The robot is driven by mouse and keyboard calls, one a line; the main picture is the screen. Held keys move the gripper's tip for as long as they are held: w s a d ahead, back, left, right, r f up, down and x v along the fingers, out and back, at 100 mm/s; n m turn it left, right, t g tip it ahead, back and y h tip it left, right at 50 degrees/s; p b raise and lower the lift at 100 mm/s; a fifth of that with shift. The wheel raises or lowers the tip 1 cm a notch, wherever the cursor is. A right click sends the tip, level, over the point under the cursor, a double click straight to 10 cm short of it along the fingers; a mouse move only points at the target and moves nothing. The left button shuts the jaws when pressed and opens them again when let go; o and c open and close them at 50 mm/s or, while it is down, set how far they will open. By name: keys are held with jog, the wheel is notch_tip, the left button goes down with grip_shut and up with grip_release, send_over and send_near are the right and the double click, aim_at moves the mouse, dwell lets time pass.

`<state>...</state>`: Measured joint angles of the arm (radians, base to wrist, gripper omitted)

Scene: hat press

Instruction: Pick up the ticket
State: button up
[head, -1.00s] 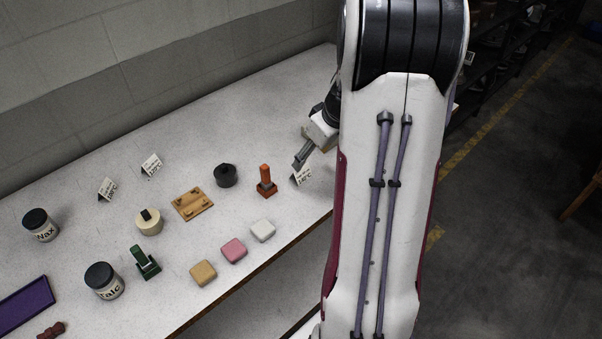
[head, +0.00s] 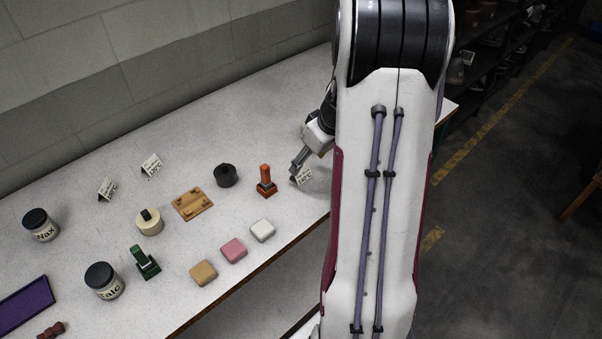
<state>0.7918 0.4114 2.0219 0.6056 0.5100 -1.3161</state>
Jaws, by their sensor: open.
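Three small white folded tickets with printed text stand on the pale table in the head view. One ticket (head: 303,176) stands at the right, beside the orange stamp-like tool. The other two are a ticket (head: 151,164) and a ticket (head: 107,188) toward the back left. My gripper (head: 296,170) is low at the right ticket, open, with a grey finger just at its left edge. Whether it touches the ticket is hard to tell. My arm hides the table to the right of it.
An orange tool (head: 266,182) stands close left of my gripper. A dark round pot (head: 226,175), a wooden board (head: 192,203) and a white block (head: 262,230) lie further left and front. Jars (head: 104,281) stand at the left. The table's back middle is clear.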

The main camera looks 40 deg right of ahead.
aim_at(303, 172)
jog(key=shift+f, duration=0.1)
jog(key=shift+w+a+f, duration=0.2)
jog(key=shift+w+f, duration=0.2)
jog(key=shift+f, duration=0.3)
jog(key=shift+w+a+f, duration=0.15)
jog(key=shift+w+f, duration=0.25)
jog(key=shift+f, duration=0.25)
jog(key=shift+x, duration=0.95)
jog(key=c, duration=0.8)
